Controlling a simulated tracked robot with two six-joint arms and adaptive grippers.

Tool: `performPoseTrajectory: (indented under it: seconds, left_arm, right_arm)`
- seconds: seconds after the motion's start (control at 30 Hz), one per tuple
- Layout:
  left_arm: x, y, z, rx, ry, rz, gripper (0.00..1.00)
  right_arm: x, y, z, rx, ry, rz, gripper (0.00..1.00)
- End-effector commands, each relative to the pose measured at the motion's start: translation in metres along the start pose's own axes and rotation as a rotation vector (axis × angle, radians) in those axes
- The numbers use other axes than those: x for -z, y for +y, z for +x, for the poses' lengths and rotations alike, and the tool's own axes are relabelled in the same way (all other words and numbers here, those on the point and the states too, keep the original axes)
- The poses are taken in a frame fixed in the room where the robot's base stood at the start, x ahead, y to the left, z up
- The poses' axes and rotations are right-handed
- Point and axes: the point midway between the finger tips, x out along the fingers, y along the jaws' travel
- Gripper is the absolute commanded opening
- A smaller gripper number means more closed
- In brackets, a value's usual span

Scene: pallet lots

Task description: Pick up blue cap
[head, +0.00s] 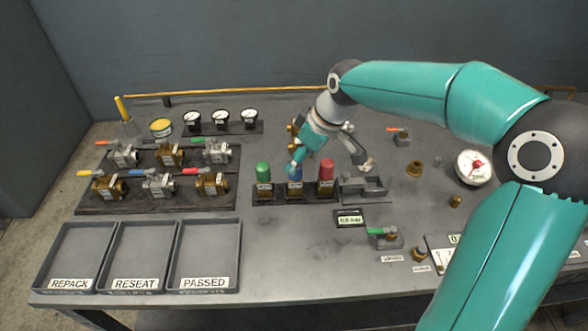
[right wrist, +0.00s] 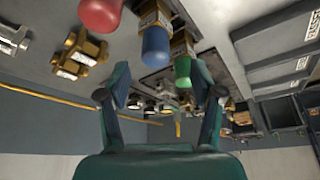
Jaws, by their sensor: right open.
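The blue cap (head: 295,175) sits on a labelled brass fitting, in the middle of a dark rack between a green cap (head: 263,170) and a red cap (head: 327,169). In the head view a finger of my right gripper (head: 328,162) partly covers it. In the right wrist view the blue cap (right wrist: 155,46) is whole and upside down, just beyond the fingertips. My right gripper (right wrist: 160,88) is open and empty, its fingers spread on either side of the line to the caps. Contact with any cap cannot be told. My left gripper is out of view.
Three trays marked REPACK (head: 72,256), RESEAT and PASSED lie at the front left. Several valves stand on a dark board (head: 150,205) behind them. A dial gauge (head: 473,168) lies further right. The bench's front middle is clear.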

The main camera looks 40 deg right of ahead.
Motion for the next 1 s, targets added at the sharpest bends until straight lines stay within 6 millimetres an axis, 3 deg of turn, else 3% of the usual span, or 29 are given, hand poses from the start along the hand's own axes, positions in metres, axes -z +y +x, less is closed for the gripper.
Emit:
performPoseTrajectory:
  seconds: [0.17, 0.5, 0.77, 0.83, 1.0]
  left_arm:
    - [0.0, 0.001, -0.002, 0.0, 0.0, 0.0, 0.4]
    - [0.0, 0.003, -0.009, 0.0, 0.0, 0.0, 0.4]
    - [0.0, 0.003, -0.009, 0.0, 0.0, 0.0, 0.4]
    - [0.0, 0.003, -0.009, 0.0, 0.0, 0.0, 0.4]
    - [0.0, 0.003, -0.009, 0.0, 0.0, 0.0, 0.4]
  right_arm:
    - [0.0, 0.001, 0.009, 0.0, -0.001, 0.001, 0.66]
    - [0.004, 0.006, 0.052, 0.0, -0.002, 0.002, 0.66]
    - [0.003, 0.007, 0.056, -0.002, 0.001, 0.003, 0.66]
    - [0.003, 0.007, 0.056, -0.002, 0.001, 0.003, 0.59]
    - [0.003, 0.007, 0.056, -0.002, 0.001, 0.004, 0.31]
